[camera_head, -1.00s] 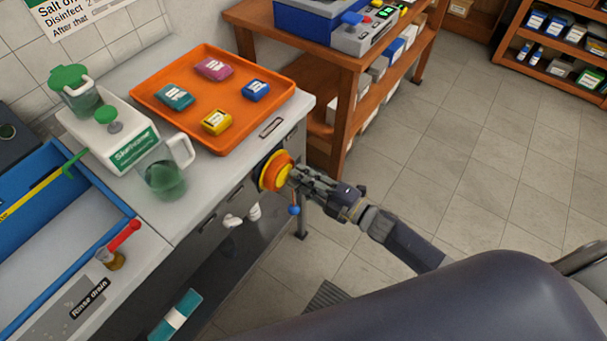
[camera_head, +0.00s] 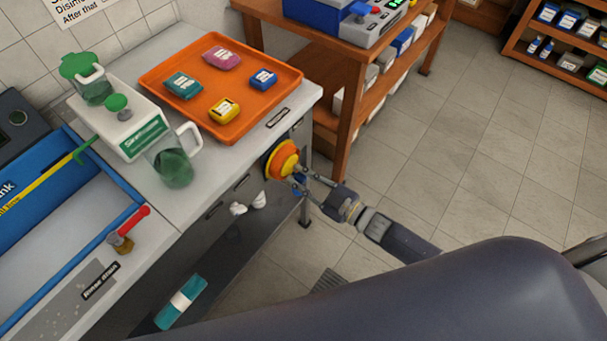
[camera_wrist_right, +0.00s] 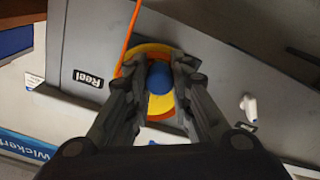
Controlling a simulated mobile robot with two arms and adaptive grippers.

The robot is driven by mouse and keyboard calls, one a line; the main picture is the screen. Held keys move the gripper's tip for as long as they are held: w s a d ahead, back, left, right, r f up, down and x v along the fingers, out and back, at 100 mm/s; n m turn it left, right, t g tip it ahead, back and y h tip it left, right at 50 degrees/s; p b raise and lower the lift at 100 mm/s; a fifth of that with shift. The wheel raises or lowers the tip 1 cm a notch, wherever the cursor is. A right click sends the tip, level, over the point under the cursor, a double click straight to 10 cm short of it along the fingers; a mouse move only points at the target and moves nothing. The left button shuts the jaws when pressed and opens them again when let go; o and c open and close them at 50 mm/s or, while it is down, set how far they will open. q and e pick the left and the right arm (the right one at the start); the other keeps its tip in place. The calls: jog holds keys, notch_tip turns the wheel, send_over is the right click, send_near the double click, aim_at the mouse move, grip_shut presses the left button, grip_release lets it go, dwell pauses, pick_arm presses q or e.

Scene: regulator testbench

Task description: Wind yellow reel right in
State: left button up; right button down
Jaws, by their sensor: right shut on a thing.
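The yellow and orange reel (camera_head: 283,161) is mounted on the front face of the counter, below the tray's right corner. It also shows in the right wrist view (camera_wrist_right: 155,51), beside a "Reel" label (camera_wrist_right: 88,78). Its blue ball knob (camera_wrist_right: 159,78) sits between my right fingertips in that view. My right gripper (camera_head: 300,180) is shut on the knob, and its fingers hide part of the reel's face. An orange line (camera_wrist_right: 130,32) runs up from the reel in the wrist view. My left gripper is not in view.
An orange tray (camera_head: 158,78) with several coloured packets lies on the counter (camera_head: 215,195). A wooden shelf (camera_head: 351,95) stands just behind the reel. White fittings (camera_head: 250,204) stick out from the counter front left of the reel. The tiled floor at right is open.

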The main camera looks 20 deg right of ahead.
jog(key=shift+a+m, duration=0.1)
jog(key=shift+m, duration=0.3)
jog(key=shift+s, duration=0.1)
jog(key=c, duration=1.4)
grip_release()
jog(key=v, duration=1.2)
